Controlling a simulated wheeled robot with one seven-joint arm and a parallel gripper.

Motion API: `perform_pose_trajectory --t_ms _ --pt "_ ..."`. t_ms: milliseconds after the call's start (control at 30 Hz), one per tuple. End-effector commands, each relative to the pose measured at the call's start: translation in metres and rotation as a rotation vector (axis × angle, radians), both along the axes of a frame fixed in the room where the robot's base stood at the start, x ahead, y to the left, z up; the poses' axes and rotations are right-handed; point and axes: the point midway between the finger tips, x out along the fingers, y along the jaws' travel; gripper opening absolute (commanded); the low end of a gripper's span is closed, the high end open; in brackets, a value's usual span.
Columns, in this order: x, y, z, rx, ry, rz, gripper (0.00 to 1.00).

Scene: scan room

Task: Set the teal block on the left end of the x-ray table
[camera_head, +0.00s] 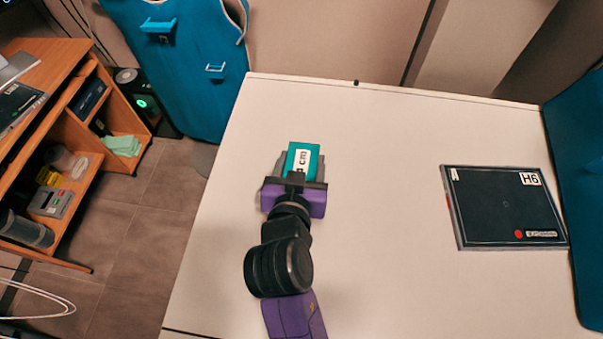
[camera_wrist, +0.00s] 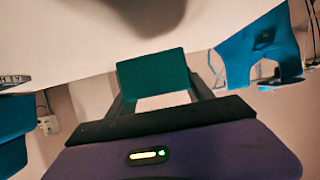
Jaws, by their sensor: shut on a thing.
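The teal block (camera_head: 302,158) has a white label on its top and is held in my gripper (camera_head: 300,165) over the left part of the x-ray table (camera_head: 390,130). The table is a wide white top. In the wrist view the teal block (camera_wrist: 153,75) sits between the two dark fingers of my gripper (camera_wrist: 158,88), which are shut on it. I cannot tell whether the block's underside touches the table.
A dark flat plate (camera_head: 506,208) marked H6 lies on the table's right part. A wooden shelf unit (camera_head: 75,140) stands on the floor at left. A teal apron (camera_head: 190,70) hangs beyond the table's far left corner. The table around the block is clear.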

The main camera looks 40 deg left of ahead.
Motion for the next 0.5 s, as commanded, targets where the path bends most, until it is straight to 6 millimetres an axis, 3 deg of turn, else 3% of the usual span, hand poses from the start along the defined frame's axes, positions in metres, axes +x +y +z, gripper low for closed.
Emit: perform_pose_trajectory --t_ms 500 --pt "0.0 0.0 -0.051 0.0 -0.002 0.0 0.07"
